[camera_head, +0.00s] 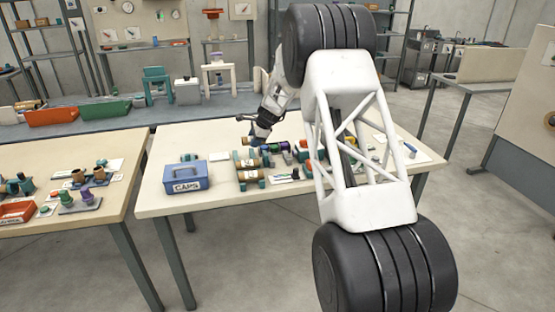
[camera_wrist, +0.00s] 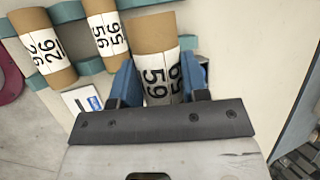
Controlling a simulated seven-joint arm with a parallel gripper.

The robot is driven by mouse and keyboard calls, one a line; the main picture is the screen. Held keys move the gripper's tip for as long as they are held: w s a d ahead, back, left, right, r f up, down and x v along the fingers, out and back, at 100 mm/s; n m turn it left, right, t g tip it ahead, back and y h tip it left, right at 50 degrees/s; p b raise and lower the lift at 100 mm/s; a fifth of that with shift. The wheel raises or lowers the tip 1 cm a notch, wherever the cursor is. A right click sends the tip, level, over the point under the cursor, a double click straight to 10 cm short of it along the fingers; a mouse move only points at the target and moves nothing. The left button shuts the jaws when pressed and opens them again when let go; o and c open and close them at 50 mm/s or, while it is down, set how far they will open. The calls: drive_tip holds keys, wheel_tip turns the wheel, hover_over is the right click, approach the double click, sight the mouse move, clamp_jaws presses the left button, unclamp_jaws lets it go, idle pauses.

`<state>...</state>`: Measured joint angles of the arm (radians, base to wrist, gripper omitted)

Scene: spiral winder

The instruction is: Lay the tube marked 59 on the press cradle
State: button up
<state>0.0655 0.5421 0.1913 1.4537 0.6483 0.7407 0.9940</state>
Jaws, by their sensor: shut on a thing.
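In the wrist view my gripper (camera_wrist: 158,84) is shut on a brown cardboard tube (camera_wrist: 152,32) with a white label that reads 59. One blue finger is on each side of the label. The teal rack (camera_wrist: 190,42) passes beneath this tube; I cannot tell whether the tube touches it. Two other tubes lie to the left on teal supports: one (camera_wrist: 102,22) reading 56 or 95, one (camera_wrist: 36,28) reading 92 or 26. In the head view my gripper (camera_head: 257,138) is small, above the tubes at the table's back. I cannot make out the press cradle for certain.
A blue CAPS box (camera_head: 187,176) stands left of the tubes on the table (camera_head: 285,198). Small parts and cards lie to their right. Another table (camera_head: 95,222) with parts stands at the left. The table's front strip is clear.

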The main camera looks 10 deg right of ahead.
drive_tip(key=s+d+f, duration=0.1)
drive_tip(key=s+d, duration=0.3)
drive_tip(key=s, duration=0.4)
drive_tip(key=s+d+f, duration=0.2)
drive_tip(key=s+d, duration=0.3)
drive_tip(key=s, duration=0.3)
drive_tip(key=shift+d, duration=0.3)
drive_tip(key=shift+w+d+f, duration=0.25)
drive_tip(key=shift+w, duration=2.4)
drive_tip(key=shift+w+d+f, duration=0.2)
drive_tip(key=shift+w+d, duration=0.1)
drive_tip(key=shift+w, duration=2.3)
drive_tip(key=shift+w+d+f, duration=0.25)
drive_tip(key=shift+w, duration=2.4)
drive_tip(key=shift+f, duration=0.1)
drive_tip(key=shift+f, duration=1.65)
drive_tip(key=shift+f, duration=0.6)
drive_tip(key=o, duration=0.9)
drive_tip(key=shift+r, duration=0.2)
